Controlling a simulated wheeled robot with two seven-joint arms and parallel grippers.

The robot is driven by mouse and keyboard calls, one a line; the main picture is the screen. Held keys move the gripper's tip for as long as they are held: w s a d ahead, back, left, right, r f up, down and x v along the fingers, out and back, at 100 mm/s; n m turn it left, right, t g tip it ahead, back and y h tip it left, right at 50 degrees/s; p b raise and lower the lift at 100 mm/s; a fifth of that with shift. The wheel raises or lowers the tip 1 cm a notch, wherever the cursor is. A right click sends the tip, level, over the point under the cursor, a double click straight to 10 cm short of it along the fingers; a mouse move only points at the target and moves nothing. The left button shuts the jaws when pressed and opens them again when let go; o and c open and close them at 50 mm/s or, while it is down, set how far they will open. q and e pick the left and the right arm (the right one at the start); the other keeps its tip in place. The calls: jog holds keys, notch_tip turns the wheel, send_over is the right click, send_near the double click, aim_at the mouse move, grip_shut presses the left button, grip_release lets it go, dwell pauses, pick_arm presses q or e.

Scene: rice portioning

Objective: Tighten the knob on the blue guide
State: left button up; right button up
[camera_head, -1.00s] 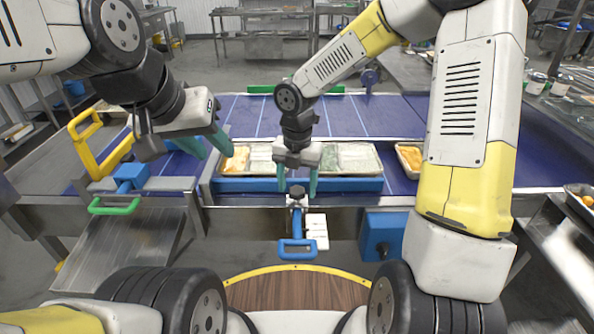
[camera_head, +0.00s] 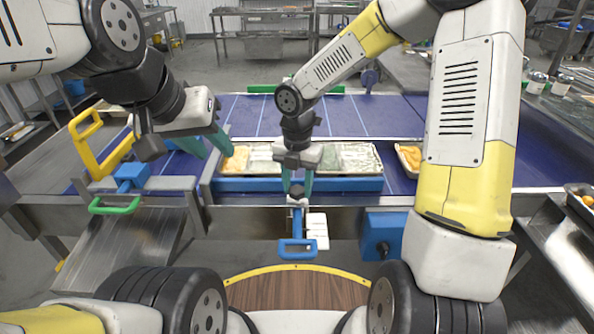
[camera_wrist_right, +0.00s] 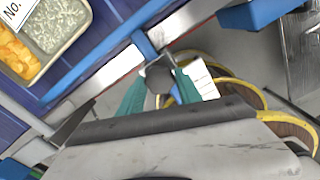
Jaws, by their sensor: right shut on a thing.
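The blue guide (camera_head: 340,184) is a long bar along the near edge of the conveyor, in front of a food tray. A dark knob (camera_head: 297,189) sits on its bracket, above a blue handle (camera_head: 297,257). My right gripper (camera_head: 297,187) points down over the knob with its teal fingers shut on either side of it. In the right wrist view, the dark knob (camera_wrist_right: 158,80) shows between the teal fingers. My left gripper (camera_head: 208,152) is open and empty, to the left above the conveyor edge, apart from the guide.
The tray (camera_head: 379,170) holds several food portions behind the guide. A yellow guide (camera_head: 84,150) and a green handle (camera_head: 114,211) are at left. A blue box (camera_head: 384,228) hangs below the conveyor at right. Another small tray (camera_head: 401,160) stands right of the guide.

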jog(key=m, duration=0.3)
jog(key=shift+m, duration=0.4)
jog(key=m, duration=0.4)
jog(key=shift+m, duration=0.3)
jog(key=m, duration=0.3)
jog(key=shift+m, duration=0.3)
jog(key=m, duration=0.4)
jog(key=shift+m, duration=0.3)
jog(key=m, duration=1.2)
jog(key=shift+m, duration=0.4)
